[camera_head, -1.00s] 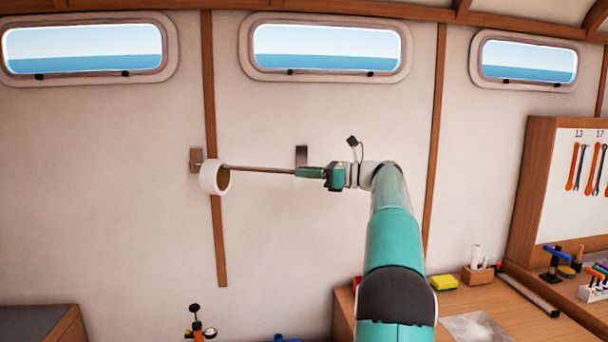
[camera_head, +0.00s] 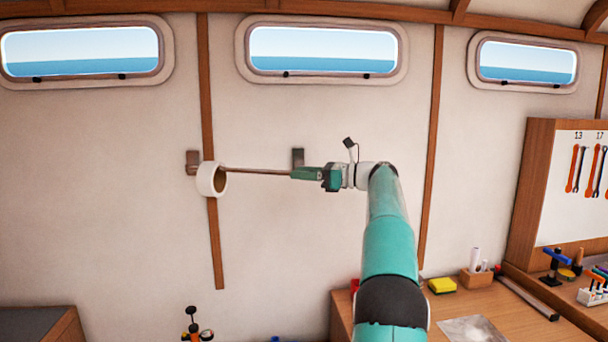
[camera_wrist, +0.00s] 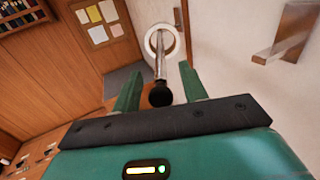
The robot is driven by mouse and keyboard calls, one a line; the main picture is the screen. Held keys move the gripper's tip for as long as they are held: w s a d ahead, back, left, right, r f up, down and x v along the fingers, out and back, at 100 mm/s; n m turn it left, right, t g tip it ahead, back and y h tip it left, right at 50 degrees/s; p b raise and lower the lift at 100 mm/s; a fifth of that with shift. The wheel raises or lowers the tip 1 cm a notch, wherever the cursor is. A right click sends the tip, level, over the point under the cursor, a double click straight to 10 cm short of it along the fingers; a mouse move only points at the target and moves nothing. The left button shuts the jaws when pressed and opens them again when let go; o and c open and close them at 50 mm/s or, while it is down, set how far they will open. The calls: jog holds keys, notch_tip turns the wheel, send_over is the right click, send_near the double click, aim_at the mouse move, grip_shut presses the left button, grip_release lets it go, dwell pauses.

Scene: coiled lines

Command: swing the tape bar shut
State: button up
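The tape bar (camera_head: 258,171) is a thin brown rod reaching right from a hinge bracket (camera_head: 193,158) on the wall. A white tape roll (camera_head: 211,179) hangs on it near the hinge. A small metal catch bracket (camera_head: 298,157) is on the wall just above the bar's free end. My gripper (camera_head: 296,173) is at that free end. In the wrist view, the bar's dark round knob (camera_wrist: 160,95) lies between my two green fingers (camera_wrist: 158,70), with a visible gap on each side. The catch bracket (camera_wrist: 288,38) shows at the upper right there, apart from the bar.
A wooden bench (camera_head: 400,305) with a yellow sponge (camera_head: 442,285) and small tools stands below my arm at the right. A tool board (camera_head: 570,180) is at the far right. Portholes (camera_head: 322,50) line the wall above. The wall left of the hinge is clear.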

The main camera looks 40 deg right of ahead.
jog(key=v, duration=1.3)
jog(key=shift+s+d, duration=0.25)
